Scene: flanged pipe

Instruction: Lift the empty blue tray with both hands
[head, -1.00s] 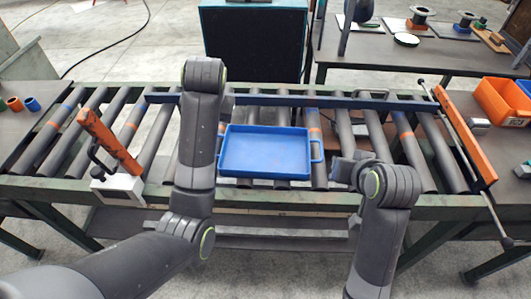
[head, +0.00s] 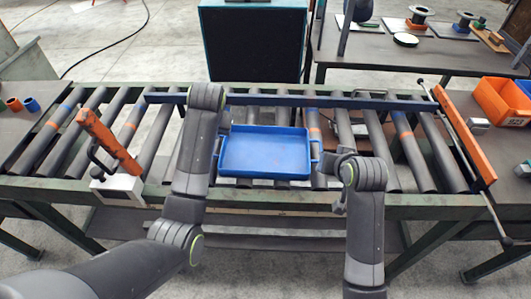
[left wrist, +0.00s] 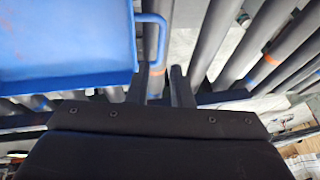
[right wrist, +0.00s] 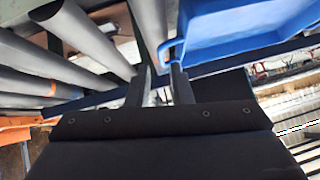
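The empty blue tray (head: 265,153) lies flat on the rollers, with a looped handle at each short side. It also shows in the left wrist view (left wrist: 65,40) and the right wrist view (right wrist: 240,30). My left gripper (left wrist: 167,85) is open and empty; one tray handle (left wrist: 158,35) lies just ahead of its fingertips. In the head view my left wrist partly hides that side. My right gripper (right wrist: 160,85) is open and empty; the other handle (right wrist: 168,50) is close to its fingertips. I cannot tell whether either gripper touches a handle.
The roller conveyor (head: 415,150) has a blue rail (head: 270,99) behind the tray. An orange bar (head: 108,140) stands left of it and another orange bar (head: 465,135) on the right.

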